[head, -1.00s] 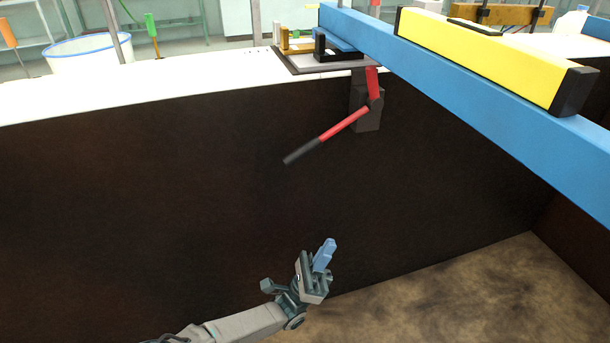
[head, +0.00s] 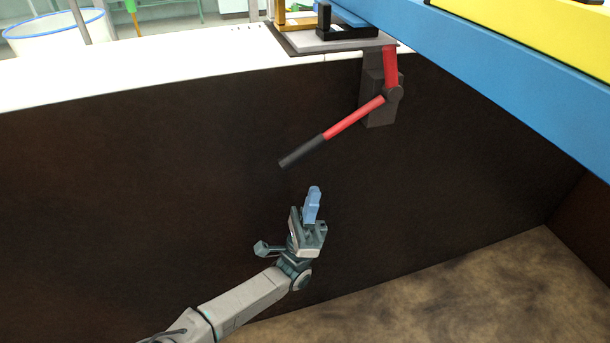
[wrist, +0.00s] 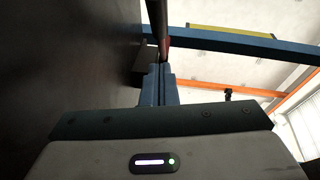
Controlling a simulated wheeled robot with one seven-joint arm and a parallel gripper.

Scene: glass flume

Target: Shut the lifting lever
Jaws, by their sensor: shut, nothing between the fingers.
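The lifting lever (head: 345,124) is a red bar with a black grip (head: 301,152). It hangs from a dark pivot bracket (head: 378,90) on the brown wall and slants down to the left. My gripper (head: 314,189) is shut and empty, with blue fingers pointing up, a little below the black grip and apart from it in the head view. In the wrist view the shut fingers (wrist: 158,70) point up toward the lever (wrist: 161,35), which appears just beyond their tips. Whether they touch cannot be told from that view.
A blue beam (head: 490,90) with a yellow level (head: 540,30) on it crosses the upper right. A white ledge (head: 130,75) tops the brown wall (head: 130,180). Room left of and below the lever is free. A mottled brown floor (head: 450,290) lies at lower right.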

